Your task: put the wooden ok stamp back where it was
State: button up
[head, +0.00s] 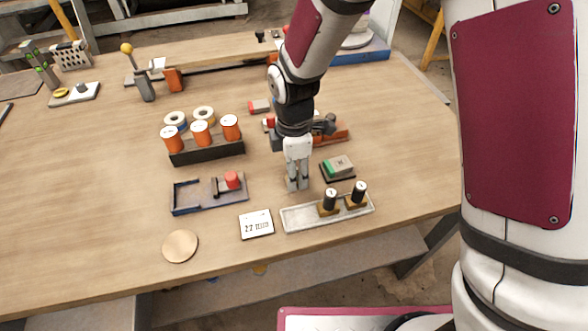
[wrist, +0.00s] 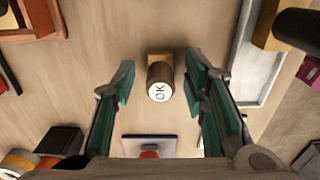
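The wooden ok stamp (wrist: 160,82) stands on the table, its dark handle with a white "OK" top facing my wrist camera and its wooden base behind. My gripper (head: 297,186) points down over the table behind the long tray. In the wrist view my gripper (wrist: 160,95) is open, its green-padded fingers on either side of the stamp with gaps, not touching it. In the head view I cannot make out the ok stamp; my fingers seem to hide it. The pale long tray (head: 300,219) holds two dark-handled stamps (head: 329,201) (head: 357,193) towards its right end; its left part is bare.
A green stamp pad (head: 338,166) lies right of my gripper. A white printed card (head: 256,224) and a round wooden disc (head: 180,246) lie left of the tray. A blue holder (head: 187,197) with a red-topped piece and a black rack (head: 207,149) with orange rolls stand left.

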jog(key=s+d+r+m+p, duration=0.1)
jog(key=d+r+m, duration=0.15)
jog(key=r, duration=0.65)
jog(key=s+d+r+m, duration=0.1)
jog(key=d+r, duration=0.2)
jog(key=r, duration=0.6)
jog(key=s+d+r+m+t, duration=0.1)
jog(key=s+d+r+m, duration=0.2)
jog(key=s+d+m, duration=0.4)
jog(key=s+d+r+m+t, duration=0.1)
jog(key=s+d+r+m, duration=0.2)
jog(key=s+d+m, duration=0.4)
jog(key=s+m, duration=0.4)
jog(key=s, duration=0.2)
jog(key=shift+s+d+r+t, duration=0.25)
jog(key=shift+d+r+t, duration=0.05)
jog(key=shift+t, duration=0.1)
